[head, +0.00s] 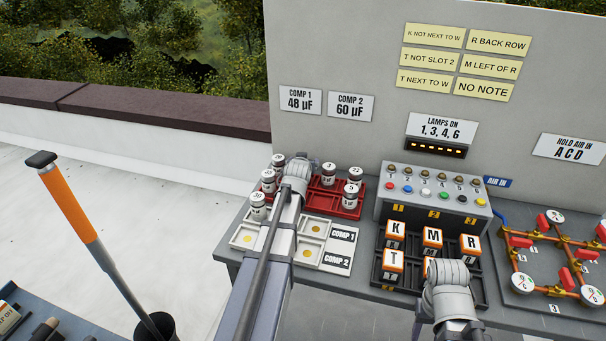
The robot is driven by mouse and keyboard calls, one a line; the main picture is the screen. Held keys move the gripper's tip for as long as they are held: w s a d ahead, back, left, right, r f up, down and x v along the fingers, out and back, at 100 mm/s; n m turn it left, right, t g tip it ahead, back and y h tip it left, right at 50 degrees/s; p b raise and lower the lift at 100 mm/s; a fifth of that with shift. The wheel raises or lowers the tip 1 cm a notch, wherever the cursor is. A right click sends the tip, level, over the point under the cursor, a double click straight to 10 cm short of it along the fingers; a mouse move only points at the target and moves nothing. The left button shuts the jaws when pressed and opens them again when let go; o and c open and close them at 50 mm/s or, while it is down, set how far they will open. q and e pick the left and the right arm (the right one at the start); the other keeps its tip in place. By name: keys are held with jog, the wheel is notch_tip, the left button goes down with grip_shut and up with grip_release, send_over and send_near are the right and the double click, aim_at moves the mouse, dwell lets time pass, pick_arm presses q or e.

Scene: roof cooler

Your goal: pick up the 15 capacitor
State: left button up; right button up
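White cylindrical capacitors stand in and around a red tray (318,202) on the table. One at the front left (258,200) appears to read 30, one at the back (328,170) reads 3, and one at the right (350,195) appears to read 5. The other labels are too small to read surely, and I cannot make out which is the 15 capacitor. My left gripper (298,172) is over the tray's left half; its wrist and arm hide its fingers and part of the tray. My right gripper (447,290) is over the front of the letter-block tray, fingers hidden.
A white board (242,237) with COMP 1 and COMP 2 rows lies in front of the red tray. To the right are a grey button box (433,200), a dark tray (408,280) of lettered blocks and a pipe panel (550,260). A wall (330,140) stands behind.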

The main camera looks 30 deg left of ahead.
pick_arm(q)
grip_shut()
dwell(0.6)
jog(key=shift+r, duration=0.1)
